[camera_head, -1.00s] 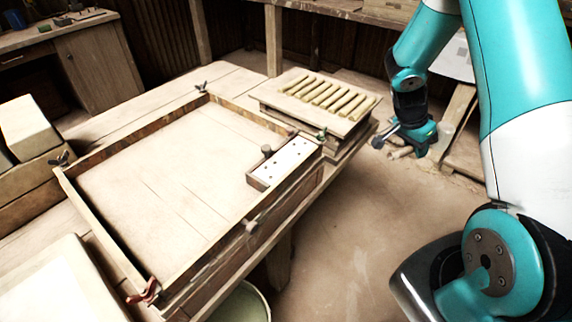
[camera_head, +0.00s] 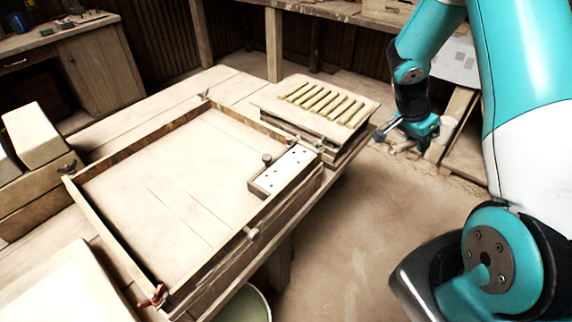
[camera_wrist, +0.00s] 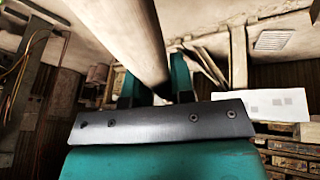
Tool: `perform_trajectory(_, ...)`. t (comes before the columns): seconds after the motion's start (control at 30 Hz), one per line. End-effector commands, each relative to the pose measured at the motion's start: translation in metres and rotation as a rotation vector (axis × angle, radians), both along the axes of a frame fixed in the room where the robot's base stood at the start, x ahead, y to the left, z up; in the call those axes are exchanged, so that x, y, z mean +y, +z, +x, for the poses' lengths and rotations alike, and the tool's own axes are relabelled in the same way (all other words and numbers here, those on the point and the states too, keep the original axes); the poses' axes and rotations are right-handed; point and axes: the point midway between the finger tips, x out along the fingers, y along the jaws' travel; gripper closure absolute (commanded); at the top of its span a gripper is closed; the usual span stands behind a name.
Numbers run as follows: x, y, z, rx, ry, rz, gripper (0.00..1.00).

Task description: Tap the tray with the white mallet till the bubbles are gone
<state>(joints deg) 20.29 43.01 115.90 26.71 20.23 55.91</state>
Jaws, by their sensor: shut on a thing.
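A small tray (camera_head: 254,188) with a white top stands at the right inner corner of the large wooden frame on the table. Several dark spots, which look like bubbles, dot its white surface (camera_head: 283,170). My gripper (camera_head: 408,131) is to the right of the table, beyond its edge and apart from the tray. It is shut on the mallet (camera_head: 379,135), whose end points left toward the table. In the wrist view a thick pale shaft of the mallet (camera_wrist: 128,35) runs up and left from between my fingers (camera_wrist: 155,88). The tray does not show clearly there.
The wooden frame (camera_head: 120,247) has clamps at its corners and a knob on its near side. A rack with several pale bars (camera_head: 325,103) stands behind the tray. A bucket (camera_head: 245,303) is under the table's near edge. Open floor lies right of the table.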

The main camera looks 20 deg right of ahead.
Motion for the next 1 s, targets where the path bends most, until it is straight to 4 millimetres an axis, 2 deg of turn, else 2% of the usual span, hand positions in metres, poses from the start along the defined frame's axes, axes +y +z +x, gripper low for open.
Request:
perform_trajectory(0.2, 0.0, -0.041, 0.0, 0.0, -0.001, -0.001, 1.0)
perform_trajectory(0.3, 0.0, -0.048, 0.0, -0.001, 0.0, -0.002, 1.0)
perform_trajectory(0.57, 0.0, -0.042, 0.0, -0.001, 0.0, -0.002, 1.0)
perform_trajectory(0.83, 0.0, -0.001, 0.0, -0.002, -0.001, -0.002, 1.0)
perform_trajectory(1.0, 0.0, 0.002, 0.0, 0.0, 0.0, -0.001, 1.0)
